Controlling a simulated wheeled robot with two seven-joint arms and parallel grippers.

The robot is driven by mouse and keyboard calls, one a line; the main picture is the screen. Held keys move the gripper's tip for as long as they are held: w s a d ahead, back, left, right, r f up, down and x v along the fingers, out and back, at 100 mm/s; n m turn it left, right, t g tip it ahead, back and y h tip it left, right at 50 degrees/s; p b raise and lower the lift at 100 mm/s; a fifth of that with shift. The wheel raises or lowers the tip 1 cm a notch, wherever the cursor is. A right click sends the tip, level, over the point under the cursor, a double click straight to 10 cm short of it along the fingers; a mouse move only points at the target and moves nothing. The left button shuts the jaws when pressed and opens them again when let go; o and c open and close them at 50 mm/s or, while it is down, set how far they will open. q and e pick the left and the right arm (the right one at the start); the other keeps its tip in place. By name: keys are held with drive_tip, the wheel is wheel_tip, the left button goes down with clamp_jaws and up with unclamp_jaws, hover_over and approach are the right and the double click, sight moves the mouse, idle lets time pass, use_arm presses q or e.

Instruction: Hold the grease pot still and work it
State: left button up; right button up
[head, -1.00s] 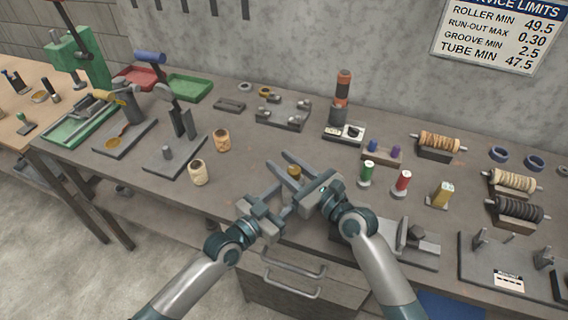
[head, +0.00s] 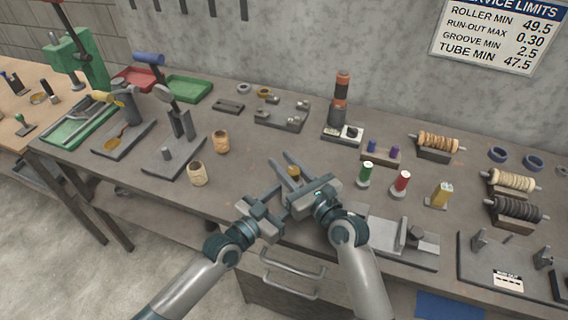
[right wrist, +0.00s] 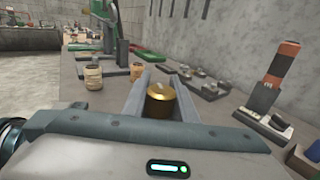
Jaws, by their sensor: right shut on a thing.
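The grease pot (head: 294,173) is a small brass-coloured cylinder near the front edge of the bench. My right gripper (head: 285,168) is shut on it, with a finger on either side. In the right wrist view the pot (right wrist: 161,101) stands between the two grey fingers, its rounded top showing a small pale mark. My left gripper (head: 272,196) is close by on the left, pointing toward the pot. Its fingertips are partly hidden against the right gripper, so its opening and any contact with the pot cannot be made out. The pot's lower part is hidden.
Two tan jars (head: 198,174) stand to the left. A grey fixture (head: 411,240) lies at the front right. Clear bench top lies behind the pot.

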drive_tip(key=shift+r, duration=0.1)
drive_tip(key=o, duration=1)
drive_tip(key=shift+o, duration=0.2)
drive_tip(key=shift+s, duration=0.1)
drive_tip(key=v, duration=1.2)
